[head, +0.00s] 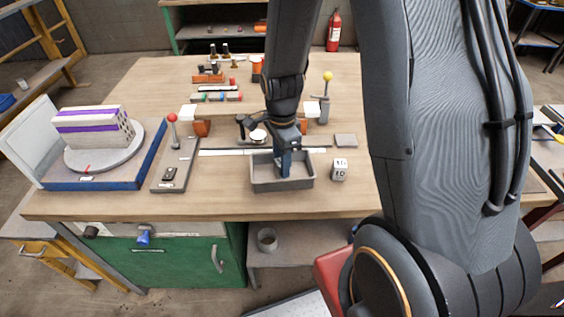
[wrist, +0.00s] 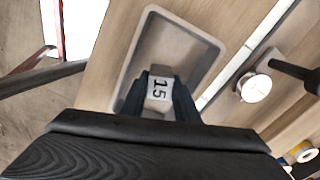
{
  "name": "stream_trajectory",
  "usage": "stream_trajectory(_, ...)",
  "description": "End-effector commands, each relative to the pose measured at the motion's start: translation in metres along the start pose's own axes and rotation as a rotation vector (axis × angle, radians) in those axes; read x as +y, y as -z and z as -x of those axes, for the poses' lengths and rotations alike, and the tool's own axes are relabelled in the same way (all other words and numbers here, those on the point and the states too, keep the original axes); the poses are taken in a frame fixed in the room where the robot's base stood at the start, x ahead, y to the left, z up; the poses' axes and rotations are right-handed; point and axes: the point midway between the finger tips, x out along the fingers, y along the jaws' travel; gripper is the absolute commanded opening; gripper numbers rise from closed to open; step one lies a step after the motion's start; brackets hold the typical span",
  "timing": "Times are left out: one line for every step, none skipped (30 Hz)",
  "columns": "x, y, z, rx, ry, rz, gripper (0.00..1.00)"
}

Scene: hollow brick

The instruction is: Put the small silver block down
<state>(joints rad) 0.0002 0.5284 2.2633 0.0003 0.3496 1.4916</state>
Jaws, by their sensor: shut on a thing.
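The small silver block (wrist: 158,88), with a dark "15" on its face, sits between the fingers of my gripper (wrist: 160,95) in the wrist view. My gripper is shut on it. Behind the block in that view is a grey tray (wrist: 142,38) with a raised rim. In the head view my gripper (head: 284,172) points down into the tray (head: 283,187), and the block is hidden. I cannot tell whether the block touches the tray floor.
A pale numbered block (head: 339,169) stands right of the tray. A long light strip (head: 225,152) lies behind it. A dark base with a red-knobbed lever (head: 172,150) is to the left. A turntable (head: 103,155) bears a hollow brick (head: 92,128) farther left.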

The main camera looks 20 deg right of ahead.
Motion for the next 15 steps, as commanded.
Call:
stream_trajectory(-0.0002,0.0001,0.0002,0.0,0.0,0.0,0.0)
stream_trajectory(-0.0002,0.0001,-0.0002,0.0,0.0,0.0,0.0)
stream_trajectory(-0.0002,0.0001,-0.0013,0.0,0.0,0.0,0.0)
stream_trajectory(-0.0002,0.0001,-0.0023,0.0,0.0,0.0,0.0)
stream_trajectory(-0.0002,0.0001,-0.0032,0.0,0.0,0.0,0.0)
stream_trajectory(0.0,0.0001,-0.003,0.0,0.0,0.0,0.33)
stream_trajectory(0.0,0.0001,-0.0028,0.0,0.0,0.0,0.38)
stream_trajectory(0.0,0.0001,-0.0027,0.0,0.0,0.0,0.43)
stream_trajectory(0.0,0.0001,-0.0027,0.0,0.0,0.0,0.47)
stream_trajectory(0.0,0.0001,-0.0026,0.0,0.0,0.0,0.47)
stream_trajectory(0.0,0.0001,-0.0026,0.0,0.0,0.0,0.47)
stream_trajectory(0.0,0.0001,-0.0026,0.0,0.0,0.0,0.47)
stream_trajectory(0.0001,0.0001,-0.0026,0.0,0.0,0.0,0.47)
stream_trajectory(0.0001,0.0001,-0.0026,0.0,0.0,0.0,0.47)
stream_trajectory(0.0,0.0001,-0.0026,0.0,0.0,0.0,0.47)
